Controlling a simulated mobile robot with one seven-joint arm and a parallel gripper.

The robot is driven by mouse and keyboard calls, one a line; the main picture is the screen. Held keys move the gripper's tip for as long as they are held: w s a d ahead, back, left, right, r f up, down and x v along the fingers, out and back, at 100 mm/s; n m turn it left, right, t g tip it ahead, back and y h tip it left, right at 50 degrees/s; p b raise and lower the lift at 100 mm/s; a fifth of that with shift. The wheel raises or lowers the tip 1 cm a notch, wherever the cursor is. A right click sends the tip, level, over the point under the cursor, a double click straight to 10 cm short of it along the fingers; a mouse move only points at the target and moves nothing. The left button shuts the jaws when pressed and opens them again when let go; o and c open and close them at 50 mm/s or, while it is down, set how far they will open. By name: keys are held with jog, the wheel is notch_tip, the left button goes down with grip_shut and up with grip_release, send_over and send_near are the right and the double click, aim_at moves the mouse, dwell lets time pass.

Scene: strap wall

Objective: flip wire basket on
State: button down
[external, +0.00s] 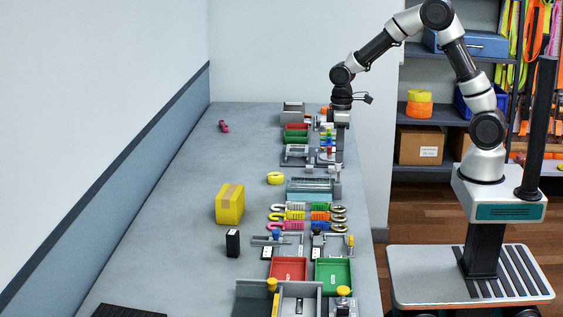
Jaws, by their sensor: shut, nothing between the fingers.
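A low grey wire-like tray (312,184), which looks like the wire basket, sits on the grey bench right of the middle, with a pale teal strip along its front. It is small here, and I cannot tell its on or off state. My gripper (338,163) points down at the bench's right side, just behind the basket's right end. It is shut and empty. Whether its tips touch the basket or anything else cannot be told from this angle.
Coloured hooks and straps (296,216) lie in front of the basket. A red bin (289,269) and a green bin (333,274) are nearer. A yellow box (229,204) and a black block (233,243) stand left. The bench's left side is mostly clear.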

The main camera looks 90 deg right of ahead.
notch_tip(320, 180, down, 4)
jog(key=b, duration=0.2)
jog(key=shift+f+b, duration=0.25)
jog(key=shift+b, duration=0.1)
jog(key=shift+s, duration=0.15)
jog(key=shift+r, duration=0.15)
notch_tip(320, 180, up, 14)
jog(key=p, duration=0.3)
jog(key=shift+r+p, duration=0.15)
jog(key=shift+p, duration=0.25)
notch_tip(320, 180, up, 6)
jog(key=t+p, duration=0.1)
send_over(340, 165)
jog(key=s+a, duration=0.3)
jog(key=s+a+r+t+p, duration=0.2)
jog(key=s+a+r, duration=0.2)
jog(key=s, duration=0.3)
jog(key=s+a+r+t+p, duration=0.1)
jog(key=s+a+r+t, duration=0.1)
jog(key=s+a+r, duration=0.2)
jog(key=s+a, duration=0.2)
jog(key=s, duration=0.2)
jog(key=shift+r+t+p, duration=0.25)
jog(key=shift+t+p, duration=0.05)
jog(key=shift+p, duration=0.1)
